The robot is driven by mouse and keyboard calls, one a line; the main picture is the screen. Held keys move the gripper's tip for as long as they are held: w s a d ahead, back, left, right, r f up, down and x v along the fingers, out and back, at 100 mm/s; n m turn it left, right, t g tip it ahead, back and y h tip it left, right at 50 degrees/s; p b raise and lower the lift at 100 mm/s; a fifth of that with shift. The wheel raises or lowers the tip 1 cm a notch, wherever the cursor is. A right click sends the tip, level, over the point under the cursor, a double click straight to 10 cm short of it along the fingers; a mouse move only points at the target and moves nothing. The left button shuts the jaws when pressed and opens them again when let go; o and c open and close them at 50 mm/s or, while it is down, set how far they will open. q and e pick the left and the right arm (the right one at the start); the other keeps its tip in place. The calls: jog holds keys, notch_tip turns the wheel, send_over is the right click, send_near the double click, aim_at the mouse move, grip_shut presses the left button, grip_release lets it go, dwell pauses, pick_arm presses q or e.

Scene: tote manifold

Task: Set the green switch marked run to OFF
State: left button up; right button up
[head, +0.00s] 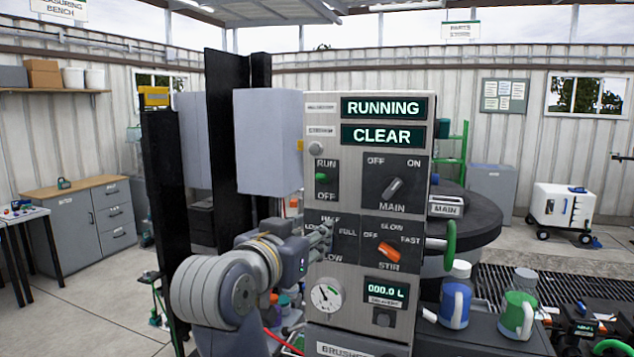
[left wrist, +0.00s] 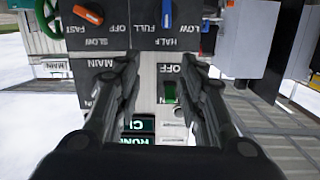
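The green switch (head: 322,177) is on the upper left of the grey control panel (head: 322,345), between the RUN label above and the OFF label below. Its lever sits near the middle of its black plate; its exact setting is hard to tell. My left gripper (head: 320,238) is in front of the panel's left side, below the switch, and covers part of the HALF/FULL/LOW knob plate. In the upside-down left wrist view, the gripper (left wrist: 160,68) is open and empty, with the green switch (left wrist: 170,92) seen between its fingers.
The upper display (head: 384,107) reads RUNNING and the one below reads CLEAR. A dark MAIN knob (head: 393,187) and an orange STIR knob (head: 389,251) are right of the switch. A pale box (head: 268,140) stands left of the panel.

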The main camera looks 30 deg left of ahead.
pick_arm(q)
jog(key=n+t, duration=0.1)
send_near(320, 179)
jog(key=shift+t, duration=0.3)
jog(key=p+x, duration=0.1)
jog(key=x, duration=0.1)
jog(key=p+x, duration=0.1)
jog(key=x, duration=0.2)
jog(key=p+x, duration=0.1)
jog(key=x, duration=0.1)
jog(key=shift+w+a+f+p, duration=0.1)
jog(key=shift+w+f+p, duration=0.15)
jog(key=shift+p, duration=0.1)
jog(key=shift+w+a+f+y, duration=0.1)
jog(key=shift+w+y, duration=0.3)
jog(key=shift+w, duration=0.05)
pick_arm(e)
jog(key=r, duration=0.4)
jog(key=shift+d, duration=0.3)
pick_arm(q)
grip_shut()
pick_arm(e)
jog(key=shift+a, duration=0.15)
